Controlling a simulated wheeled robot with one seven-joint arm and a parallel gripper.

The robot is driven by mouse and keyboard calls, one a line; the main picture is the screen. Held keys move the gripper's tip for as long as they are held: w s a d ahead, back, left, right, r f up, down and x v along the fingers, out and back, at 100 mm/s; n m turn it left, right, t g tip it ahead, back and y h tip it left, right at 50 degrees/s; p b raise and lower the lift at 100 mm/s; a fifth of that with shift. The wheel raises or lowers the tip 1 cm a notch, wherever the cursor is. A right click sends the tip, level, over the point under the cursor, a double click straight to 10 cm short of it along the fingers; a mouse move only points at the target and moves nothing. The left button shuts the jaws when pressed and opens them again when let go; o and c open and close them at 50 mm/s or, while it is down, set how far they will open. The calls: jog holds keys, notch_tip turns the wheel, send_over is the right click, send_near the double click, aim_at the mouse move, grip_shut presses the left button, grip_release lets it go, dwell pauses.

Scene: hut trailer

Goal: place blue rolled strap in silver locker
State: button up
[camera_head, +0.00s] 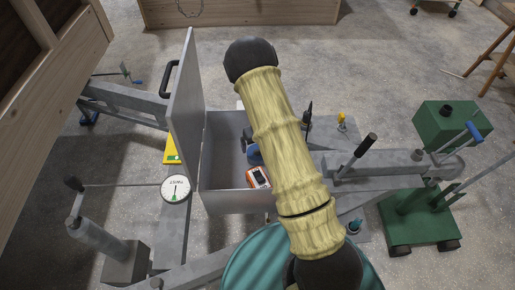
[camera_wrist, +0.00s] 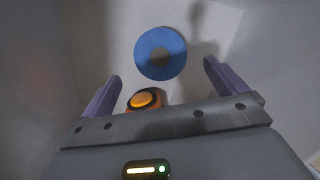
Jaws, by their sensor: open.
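The silver locker (camera_head: 222,200) is an open grey metal box with its lid swung up on the left. The blue rolled strap (camera_head: 254,155) shows inside it, partly hidden by my arm. In the wrist view the blue rolled strap (camera_wrist: 142,55) is a flat ring on the pale locker floor, seen ahead of and between my spread fingertips. My gripper (camera_wrist: 161,69) is open and empty, with nothing between its purple fingers. It points down into the locker; in the head view my arm hides it.
An orange-and-white device (camera_head: 257,178) lies in the locker by its front wall; its orange part (camera_wrist: 143,98) shows close to my left finger. A round dial gauge (camera_head: 175,188) and yellow item (camera_head: 171,150) are left of the locker. A vise-like metal bar (camera_head: 375,165) and green stand (camera_head: 420,215) are right.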

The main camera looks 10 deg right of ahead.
jog(key=shift+s+r, duration=0.2)
jog(key=shift+r, duration=0.9)
jog(key=shift+s+r, duration=0.15)
jog(key=shift+r, duration=0.95)
jog(key=s+r+n, duration=2.1)
jog(key=n, duration=1.2)
jog(key=shift+s+a+n+t, duration=0.15)
jog(key=shift+s+n+t, duration=0.2)
jog(key=shift+n+t, duration=0.05)
